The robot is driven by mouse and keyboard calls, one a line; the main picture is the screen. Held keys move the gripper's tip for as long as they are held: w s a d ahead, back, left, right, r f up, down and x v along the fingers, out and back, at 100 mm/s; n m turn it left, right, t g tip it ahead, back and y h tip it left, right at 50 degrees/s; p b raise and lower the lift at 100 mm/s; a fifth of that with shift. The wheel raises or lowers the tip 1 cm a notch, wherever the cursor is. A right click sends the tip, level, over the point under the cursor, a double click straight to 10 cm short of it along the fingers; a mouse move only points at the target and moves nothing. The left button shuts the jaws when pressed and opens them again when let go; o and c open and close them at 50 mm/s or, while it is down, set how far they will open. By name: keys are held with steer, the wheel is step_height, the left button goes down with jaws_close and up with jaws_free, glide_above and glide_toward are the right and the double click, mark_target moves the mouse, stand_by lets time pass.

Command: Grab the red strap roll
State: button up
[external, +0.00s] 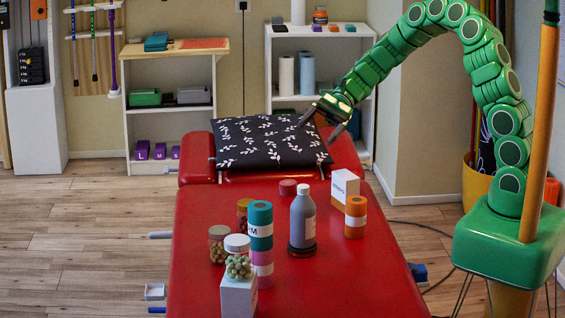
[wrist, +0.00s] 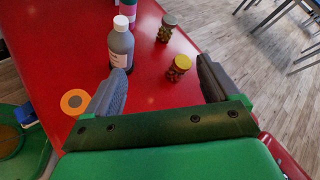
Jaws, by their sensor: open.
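A small dull-red roll (external: 288,187), which looks like the red strap roll, rests on the red treatment table (external: 330,270), between the pillow and the grey bottle. My gripper (external: 322,127) is open and empty, above the black pillow's right side, behind and to the right of the roll. In the wrist view my gripper's two fingers (wrist: 160,72) are wide apart with the red table below. I cannot make out the red roll there; a finger or the gripper body may hide it.
A grey bottle (external: 302,220), white box (external: 344,186), orange roll (external: 355,216), teal roll (external: 259,220) and jars (external: 218,243) crowd the table near the red roll. A patterned pillow (external: 270,142) lies at the far end. The table's near right side is clear.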

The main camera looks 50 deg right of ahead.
steer(key=w+d+f+m+t, duration=0.4)
steer(key=w+d+f+m, duration=0.2)
steer(key=w+f, duration=0.45)
steer(key=m+t+h, duration=0.1)
steer(key=m+t, duration=0.2)
steer(key=m, duration=0.3)
glide_toward(288, 182)
steer(key=shift+w+a+f, duration=0.15)
steer(key=shift+a+f, duration=0.2)
steer(key=shift+a, duration=0.2)
steer(key=shift+w+a+f, duration=0.2)
steer(key=shift+a+f, duration=0.1)
steer(key=shift+a, duration=0.25)
steer(key=shift+w+f, duration=0.1)
steer(key=shift+f, duration=0.05)
steer(key=shift+x, duration=3.8)
steer(key=shift+d+f, duration=0.1)
steer(key=c, duration=1.1)
